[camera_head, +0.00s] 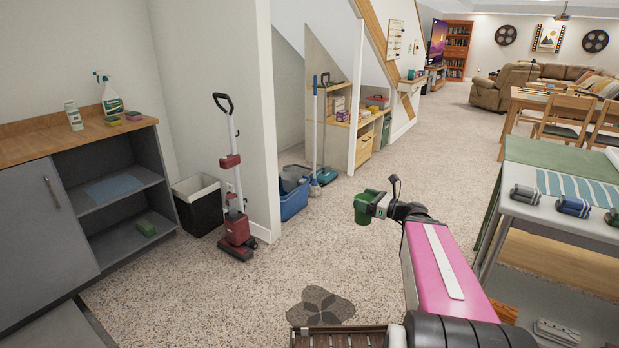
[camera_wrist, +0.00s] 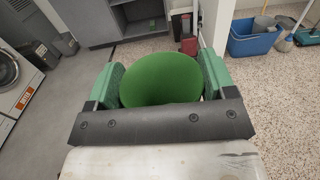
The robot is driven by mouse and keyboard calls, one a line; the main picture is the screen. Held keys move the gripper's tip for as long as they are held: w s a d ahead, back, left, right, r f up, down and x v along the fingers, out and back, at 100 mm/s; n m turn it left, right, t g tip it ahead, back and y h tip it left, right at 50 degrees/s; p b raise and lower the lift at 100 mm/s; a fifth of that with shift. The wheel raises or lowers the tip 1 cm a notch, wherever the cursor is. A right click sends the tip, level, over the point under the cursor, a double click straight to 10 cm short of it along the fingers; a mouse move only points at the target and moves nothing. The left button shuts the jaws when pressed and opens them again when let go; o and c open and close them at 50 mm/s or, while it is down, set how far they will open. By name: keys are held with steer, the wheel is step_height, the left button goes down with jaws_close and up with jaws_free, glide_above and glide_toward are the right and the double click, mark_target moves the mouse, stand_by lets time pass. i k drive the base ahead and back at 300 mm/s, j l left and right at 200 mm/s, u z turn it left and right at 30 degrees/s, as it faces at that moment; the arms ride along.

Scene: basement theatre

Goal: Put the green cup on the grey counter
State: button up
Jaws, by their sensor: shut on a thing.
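The green cup (camera_wrist: 160,78) is between the green-padded fingers of my gripper (camera_wrist: 160,82), its open round mouth facing the wrist camera. In the head view my gripper (camera_head: 373,207) is held out over open floor, with green at its end; cup and finger pads are hard to tell apart there. A counter with a light grey top (camera_head: 511,208) stands at the right, apart from my gripper. A green cloth, a striped towel and several small rolled items lie on it. A grey cabinet (camera_head: 35,215) with a wooden top stands at the left.
On the wooden top are a spray bottle (camera_head: 112,98), a white bottle (camera_head: 74,115) and sponges. A black bin (camera_head: 199,205), a red upright vacuum (camera_head: 235,215) and a blue bucket (camera_head: 293,202) stand along the wall. The speckled floor in the middle is mostly clear.

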mark_target(40, 143)
steer(key=j+u, duration=0.35)
steer(key=i+j+u, duration=0.1)
steer(key=u, duration=0.3)
steer(key=i+j+u, duration=0.25)
steer(key=i+j, duration=0.25)
steer(key=j, duration=0.25)
steer(key=i+j+u, duration=0.25)
steer(key=i+j, duration=0.35)
steer(key=j, duration=0.1)
